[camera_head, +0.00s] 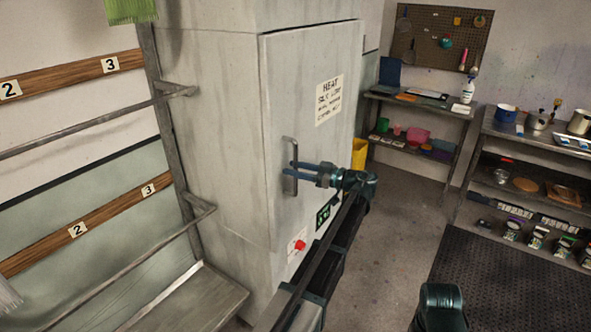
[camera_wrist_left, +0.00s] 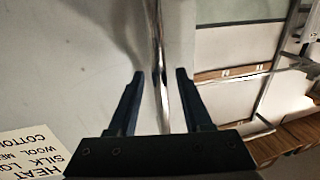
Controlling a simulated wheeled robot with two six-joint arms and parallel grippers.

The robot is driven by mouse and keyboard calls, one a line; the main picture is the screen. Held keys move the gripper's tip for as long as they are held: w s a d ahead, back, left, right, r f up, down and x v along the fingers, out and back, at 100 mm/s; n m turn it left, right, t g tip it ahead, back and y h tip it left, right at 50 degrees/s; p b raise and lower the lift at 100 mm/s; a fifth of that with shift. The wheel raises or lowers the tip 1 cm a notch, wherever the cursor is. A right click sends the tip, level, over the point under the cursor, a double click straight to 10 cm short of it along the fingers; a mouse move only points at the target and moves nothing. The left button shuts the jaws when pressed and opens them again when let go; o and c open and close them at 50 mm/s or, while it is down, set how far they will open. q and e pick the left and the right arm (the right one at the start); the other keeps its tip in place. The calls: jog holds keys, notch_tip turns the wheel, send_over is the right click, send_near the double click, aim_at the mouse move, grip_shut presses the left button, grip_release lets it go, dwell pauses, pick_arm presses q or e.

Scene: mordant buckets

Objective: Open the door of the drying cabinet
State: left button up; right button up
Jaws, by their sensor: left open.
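The drying cabinet door (camera_head: 290,110) is a tall pale grey panel, and it looks shut. Its upright metal bar handle (camera_head: 290,152) is on the left side of the door, below a HEAT notice (camera_head: 328,100). My left gripper (camera_head: 292,172) reaches the handle from the right with its fingers open. In the left wrist view the handle (camera_wrist_left: 157,60) runs upright between the two open fingers (camera_wrist_left: 159,95), with a gap on each side. The right gripper does not show clearly; only a dark teal arm part of mine is at the bottom.
A red button (camera_head: 300,245) and a small green display (camera_head: 323,216) sit low on the cabinet. A metal rack with rails (camera_head: 100,130) stands left of it. Shelves with pots (camera_head: 505,112) stand at the right. Grey floor (camera_head: 385,240) is open before the cabinet, beside a dark mat (camera_head: 510,285).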

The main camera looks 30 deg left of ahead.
pick_arm(q)
grip_shut()
dwell(1.4)
